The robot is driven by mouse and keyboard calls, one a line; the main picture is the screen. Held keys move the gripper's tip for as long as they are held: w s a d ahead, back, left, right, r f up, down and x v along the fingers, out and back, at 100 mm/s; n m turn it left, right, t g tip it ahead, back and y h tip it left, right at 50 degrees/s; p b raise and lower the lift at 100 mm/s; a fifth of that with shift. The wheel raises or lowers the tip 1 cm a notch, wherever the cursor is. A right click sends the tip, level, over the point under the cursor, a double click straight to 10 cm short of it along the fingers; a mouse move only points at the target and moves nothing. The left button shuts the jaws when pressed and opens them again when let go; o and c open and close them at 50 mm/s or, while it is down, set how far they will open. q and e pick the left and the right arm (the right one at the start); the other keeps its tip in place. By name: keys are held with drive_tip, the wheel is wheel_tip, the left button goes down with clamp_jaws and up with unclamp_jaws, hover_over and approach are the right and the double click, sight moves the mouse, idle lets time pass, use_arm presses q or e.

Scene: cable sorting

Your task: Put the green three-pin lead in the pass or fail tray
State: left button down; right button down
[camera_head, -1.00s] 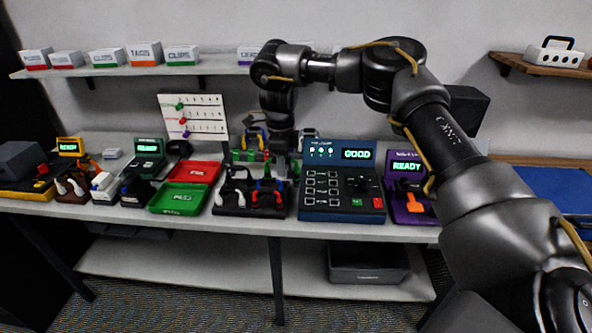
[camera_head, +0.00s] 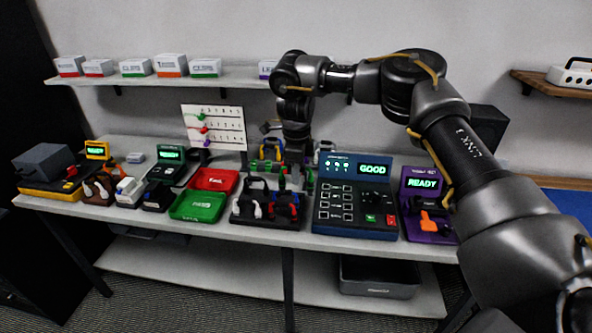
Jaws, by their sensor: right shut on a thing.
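My right gripper (camera_head: 295,183) points down over the back of the black cable rack (camera_head: 267,221). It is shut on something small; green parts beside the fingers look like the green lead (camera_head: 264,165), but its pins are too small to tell. The green tray (camera_head: 198,206) lies left of the rack, and the red tray (camera_head: 213,180) lies just behind it. Both look empty. The blue tester (camera_head: 352,214) right of the rack reads GOOD. My left gripper is not in view.
White and coloured plugs sit in the black rack. A purple station (camera_head: 427,210) reading READY stands at the right. A white board (camera_head: 213,127) stands behind the trays. More devices crowd the left of the table. A shelf with small boxes (camera_head: 170,65) runs above.

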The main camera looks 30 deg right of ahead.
drive_tip(key=shift+r, duration=0.25)
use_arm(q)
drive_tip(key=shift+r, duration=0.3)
